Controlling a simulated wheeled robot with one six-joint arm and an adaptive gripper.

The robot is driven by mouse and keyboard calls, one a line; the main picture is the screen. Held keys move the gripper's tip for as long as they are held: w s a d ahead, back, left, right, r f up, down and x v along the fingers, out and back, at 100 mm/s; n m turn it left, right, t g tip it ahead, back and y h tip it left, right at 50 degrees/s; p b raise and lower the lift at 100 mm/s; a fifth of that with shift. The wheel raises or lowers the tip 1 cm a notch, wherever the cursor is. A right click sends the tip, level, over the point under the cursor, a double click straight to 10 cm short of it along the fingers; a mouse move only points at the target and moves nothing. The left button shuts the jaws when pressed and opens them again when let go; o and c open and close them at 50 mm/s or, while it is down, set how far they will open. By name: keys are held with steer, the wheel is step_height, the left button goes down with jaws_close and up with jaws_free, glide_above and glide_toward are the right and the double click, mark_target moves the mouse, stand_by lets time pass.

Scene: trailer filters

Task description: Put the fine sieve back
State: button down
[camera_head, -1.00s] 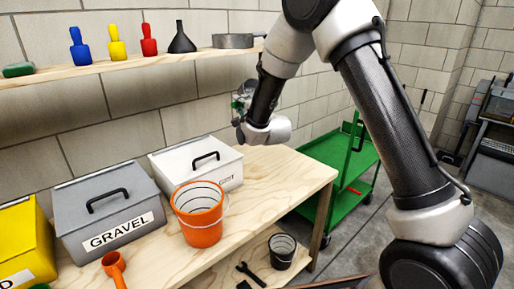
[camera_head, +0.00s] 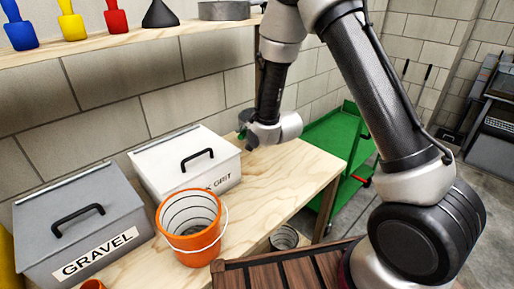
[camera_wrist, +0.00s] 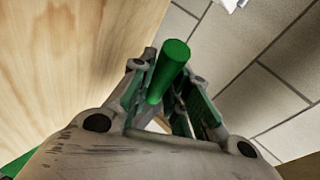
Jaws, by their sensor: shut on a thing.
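My gripper (camera_head: 244,133) hangs over the right end of the workbench, beside the white box and near the wall. In the wrist view my gripper (camera_wrist: 166,84) is shut on a green round handle (camera_wrist: 174,56). A grey part shows by the fingers in the head view, and I cannot tell whether it belongs to the held thing. Whether this is the fine sieve is not clear. A flat grey round pan (camera_head: 224,11) sits at the right end of the wall shelf.
On the workbench (camera_head: 290,165) stand a white box (camera_head: 160,165), a grey gravel box (camera_head: 75,215) and an orange bucket (camera_head: 188,250). Blue (camera_head: 20,35), yellow (camera_head: 72,27) and red (camera_head: 116,20) tools and a dark funnel (camera_head: 159,15) stand on the shelf. A green cart (camera_head: 335,135) is behind right.

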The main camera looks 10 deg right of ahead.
step_height(320, 180, down, 10)
steer(key=shift+r, duration=0.1)
stand_by(0.4)
steer(key=c, duration=1.4)
jaws_free()
steer(key=shift+o, duration=0.2)
steer(key=shift+r, duration=0.1)
